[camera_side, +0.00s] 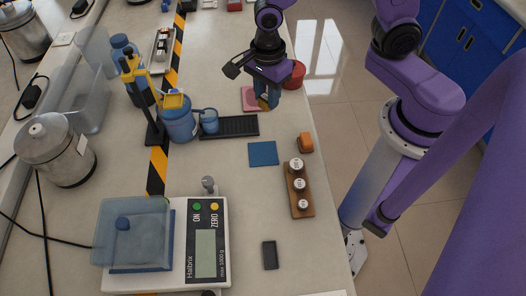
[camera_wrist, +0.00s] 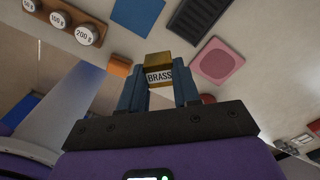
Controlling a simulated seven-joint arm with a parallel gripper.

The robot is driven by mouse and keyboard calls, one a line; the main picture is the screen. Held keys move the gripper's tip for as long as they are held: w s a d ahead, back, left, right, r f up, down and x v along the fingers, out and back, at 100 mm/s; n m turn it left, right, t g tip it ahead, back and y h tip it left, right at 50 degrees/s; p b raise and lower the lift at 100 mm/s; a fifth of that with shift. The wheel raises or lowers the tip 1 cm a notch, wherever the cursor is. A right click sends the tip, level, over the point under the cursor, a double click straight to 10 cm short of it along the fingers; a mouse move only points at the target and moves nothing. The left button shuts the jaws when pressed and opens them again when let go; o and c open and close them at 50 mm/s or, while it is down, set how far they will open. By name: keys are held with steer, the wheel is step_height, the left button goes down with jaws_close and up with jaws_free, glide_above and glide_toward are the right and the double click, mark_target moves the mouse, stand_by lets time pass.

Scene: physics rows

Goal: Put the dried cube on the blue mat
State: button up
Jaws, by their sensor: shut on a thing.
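My gripper (camera_side: 266,101) is shut on a brass cube (camera_wrist: 159,60), whose label reads BRASS in the wrist view. In the side view only a little of the cube (camera_side: 264,104) shows between the blue fingers. My gripper is at the bench's right side, in front of a pink mat (camera_side: 248,97) that it partly hides. The pink mat shows a round mark in the wrist view (camera_wrist: 217,61). The flat square blue mat (camera_side: 263,154) lies bare, nearer the side camera than the cube. Part of it also shows at the top of the wrist view (camera_wrist: 138,15).
A black ribbed tray (camera_side: 229,126) lies left of the gripper, beside blue containers (camera_side: 178,120). An orange block (camera_side: 306,142) and a wooden weight holder (camera_side: 299,192) stand right of the blue mat. A red round thing (camera_side: 296,73) is behind the gripper. A scale (camera_side: 206,240) stands front left.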

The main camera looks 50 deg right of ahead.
steer(key=s+d+r+n, duration=0.2)
steer(key=s+n, duration=0.3)
steer(key=s, duration=1)
steer(key=w+a+f, duration=0.2)
steer(key=w+f, duration=0.1)
steer(key=w, duration=0.1)
steer(key=w+a+f, duration=0.2)
steer(key=w+f, duration=0.1)
steer(key=w, duration=0.1)
steer(key=w+a+f, duration=0.3)
steer(key=shift+w+f, duration=0.5)
steer(key=shift+f, duration=1.6)
steer(key=shift+f, duration=0.1)
steer(key=o, duration=1)
